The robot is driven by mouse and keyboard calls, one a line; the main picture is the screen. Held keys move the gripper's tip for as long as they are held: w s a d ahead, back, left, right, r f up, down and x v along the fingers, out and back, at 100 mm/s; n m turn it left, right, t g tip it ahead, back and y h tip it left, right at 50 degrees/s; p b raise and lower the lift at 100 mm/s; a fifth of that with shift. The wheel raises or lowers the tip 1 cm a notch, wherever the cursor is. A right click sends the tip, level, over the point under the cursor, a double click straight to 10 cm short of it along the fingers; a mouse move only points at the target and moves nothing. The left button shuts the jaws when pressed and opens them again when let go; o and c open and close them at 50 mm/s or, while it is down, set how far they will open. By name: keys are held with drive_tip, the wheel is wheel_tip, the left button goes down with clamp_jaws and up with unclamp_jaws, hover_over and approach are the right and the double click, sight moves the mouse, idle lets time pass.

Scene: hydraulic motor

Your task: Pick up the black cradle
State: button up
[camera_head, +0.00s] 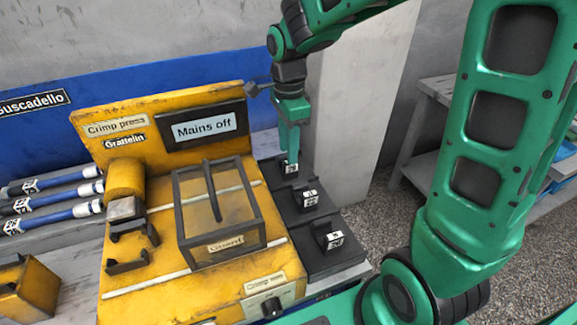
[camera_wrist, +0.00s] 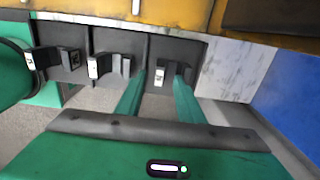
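Several black cradles with white labels stand in a row on a black tray (camera_head: 317,257) right of the crimp press. The rear cradle (camera_head: 290,168) is directly below my gripper (camera_head: 290,156). The middle cradle (camera_head: 308,199) and front cradle (camera_head: 330,238) are clear of it. In the wrist view, the fingers of my gripper (camera_wrist: 160,82) are spread, with a labelled cradle (camera_wrist: 160,76) at their tips. The right finger partly covers that cradle's other prong. I cannot tell whether the fingers touch it. Two other cradles (camera_wrist: 97,66) (camera_wrist: 40,60) show to the left.
The yellow crimp press (camera_head: 200,285) with its guard box (camera_head: 218,215) and "Mains off" panel (camera_head: 203,129) stands left of the tray. Black brackets (camera_head: 130,262) lie on it. Blue hoses (camera_head: 55,203) lie further left. A pale pillar (camera_head: 350,110) rises behind the tray.

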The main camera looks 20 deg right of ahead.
sight(287, 171)
drive_tip(key=shift+d+f, duration=0.2)
drive_tip(key=shift+f, duration=1.15)
drive_tip(key=shift+d+f, duration=0.2)
drive_tip(key=shift+f, duration=1.15)
drive_tip(key=shift+w, duration=0.1)
clamp_jaws()
